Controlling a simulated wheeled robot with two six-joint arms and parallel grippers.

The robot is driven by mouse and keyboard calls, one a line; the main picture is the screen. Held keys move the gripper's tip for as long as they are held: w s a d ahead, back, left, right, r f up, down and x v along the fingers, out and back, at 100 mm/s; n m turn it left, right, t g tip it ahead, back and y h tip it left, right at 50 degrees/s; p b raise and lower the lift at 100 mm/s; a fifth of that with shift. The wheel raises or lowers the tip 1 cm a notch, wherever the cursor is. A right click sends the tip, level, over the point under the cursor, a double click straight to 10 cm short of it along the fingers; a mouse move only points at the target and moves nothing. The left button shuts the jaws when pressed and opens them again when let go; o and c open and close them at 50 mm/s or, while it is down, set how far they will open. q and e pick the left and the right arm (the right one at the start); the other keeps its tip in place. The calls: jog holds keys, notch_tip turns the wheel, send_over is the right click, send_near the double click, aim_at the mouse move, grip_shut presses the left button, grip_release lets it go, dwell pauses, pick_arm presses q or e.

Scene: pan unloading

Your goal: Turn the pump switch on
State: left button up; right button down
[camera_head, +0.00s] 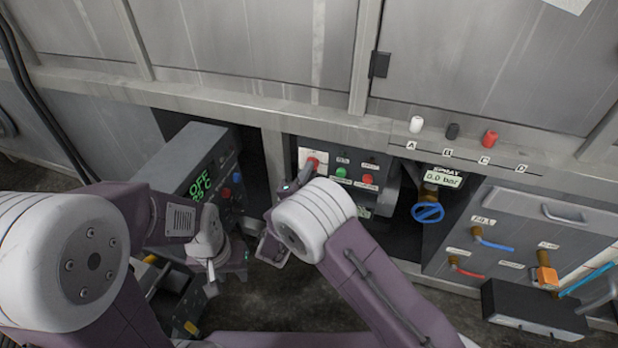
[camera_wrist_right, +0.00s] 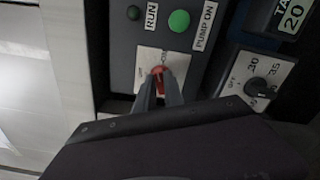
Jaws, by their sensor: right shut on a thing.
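The pump switch is a small red-tipped switch (camera_wrist_right: 159,71) on a white plate on the grey control panel (camera_head: 352,160). My right gripper (camera_wrist_right: 161,90) is at this plate, its two narrow fingers closed around the red switch. In the head view the red tip (camera_head: 313,162) shows just beyond the right gripper (camera_head: 304,172). A bright green round lamp or button (camera_wrist_right: 179,21) sits beside the "PUMP ON" label. A darker green one (camera_wrist_right: 133,12) is near "RUN". My left gripper (camera_head: 212,277) hangs low at the left; I cannot make out its opening.
A grey box with a green "OFF" display (camera_head: 197,184) stands left of the panel. A black dial (camera_wrist_right: 258,87) is beside the switch. Coloured valve handles and a black tray (camera_head: 530,312) are at far right.

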jog(key=shift+f+m+b, duration=0.15)
jog(key=shift+m+b, duration=0.95)
jog(key=shift+m, duration=0.05)
jog(key=shift+f+m+b, duration=0.1)
jog(key=shift+m+b, duration=1)
jog(key=shift+m, duration=0.05)
jog(key=c, duration=1.4)
grip_release()
jog(key=shift+c, duration=0.2)
jog(key=shift+r, duration=0.1)
